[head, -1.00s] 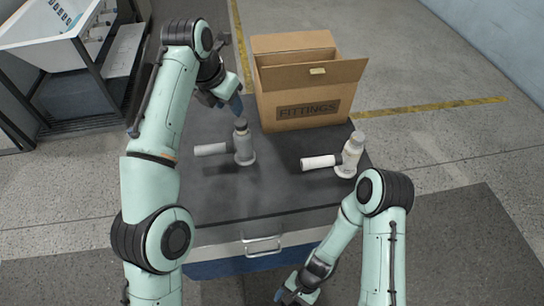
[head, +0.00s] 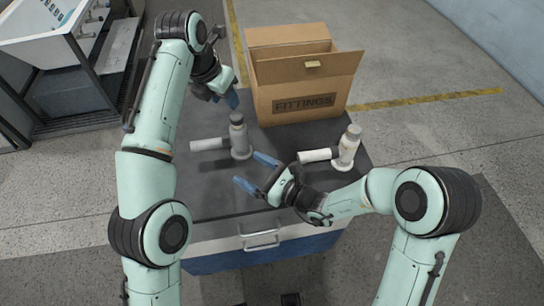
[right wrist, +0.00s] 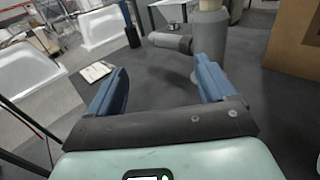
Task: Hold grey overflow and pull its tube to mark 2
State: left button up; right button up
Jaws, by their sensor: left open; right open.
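The grey overflow (head: 239,136) stands upright on the dark cart top, with its lighter tube (head: 209,144) sticking out to the left. My left gripper (head: 224,97) is open and empty above and behind the grey overflow, apart from it. My right gripper (head: 252,171) is open and empty just in front of the grey overflow, its fingers pointing left. In the right wrist view, the grey overflow (right wrist: 209,38) and its tube (right wrist: 171,42) show beyond the open fingers (right wrist: 160,82). I cannot make out any marks on the tube.
A white overflow (head: 349,147) with a white tube (head: 318,155) stands to the right, close to my right gripper. An open cardboard box (head: 303,90) labelled FITTINGS stands at the back of the cart top (head: 210,195). The cart's front left is clear.

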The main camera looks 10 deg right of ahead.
aim_at(244, 135)
jog(key=w+d+r+m+t+h, duration=0.1)
jog(key=w+d+m+t+h, duration=0.15)
jog(key=d, duration=0.25)
jog(key=x, duration=1.3)
jog(key=shift+d+r, duration=0.15)
